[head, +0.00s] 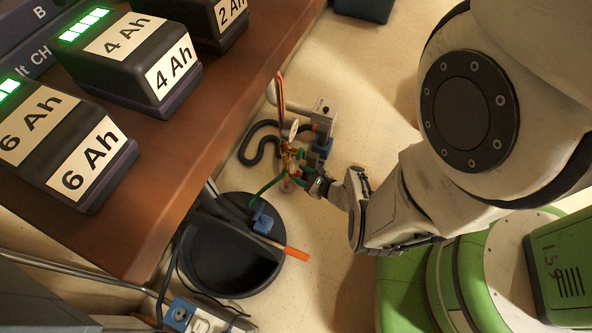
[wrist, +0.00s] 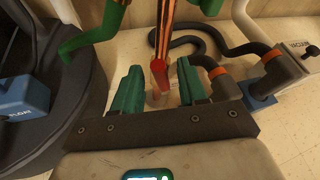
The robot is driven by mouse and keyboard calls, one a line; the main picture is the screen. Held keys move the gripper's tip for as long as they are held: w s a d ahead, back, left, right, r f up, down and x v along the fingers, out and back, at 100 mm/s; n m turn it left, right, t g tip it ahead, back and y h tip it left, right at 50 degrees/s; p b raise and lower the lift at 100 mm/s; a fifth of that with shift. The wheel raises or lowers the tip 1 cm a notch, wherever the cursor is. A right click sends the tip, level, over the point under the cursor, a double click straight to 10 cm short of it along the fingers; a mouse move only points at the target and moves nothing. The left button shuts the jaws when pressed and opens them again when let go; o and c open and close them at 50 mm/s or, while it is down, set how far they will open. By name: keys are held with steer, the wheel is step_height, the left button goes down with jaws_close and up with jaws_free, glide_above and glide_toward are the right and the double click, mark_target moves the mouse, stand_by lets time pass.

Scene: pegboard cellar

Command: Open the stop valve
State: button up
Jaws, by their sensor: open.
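The stop valve shows in the wrist view as a red handle (wrist: 159,74) at the lower end of a copper pipe (wrist: 172,25). My gripper (wrist: 158,69) is open, with one green finger on each side of the red handle. I cannot tell whether the fingers touch it. In the head view my gripper (head: 305,178) is low beside the brass-coloured fittings (head: 287,156) under the workbench edge. My gripper partly hides the valve there, and its handle cannot be made out clearly.
A green hose (wrist: 83,42) runs left of the pipe. A black vacuum hose (wrist: 209,33) and a vacuum unit (wrist: 292,62) are at right. A round black tub (head: 216,270) stands below the workbench (head: 150,205), which holds several battery packs (head: 130,60).

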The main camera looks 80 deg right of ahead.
steer(key=p+v, duration=0.2)
steer(key=v, duration=0.5)
steer(key=shift+s, duration=0.3)
steer(key=shift+a, duration=0.15)
steer(key=shift+c, duration=0.3)
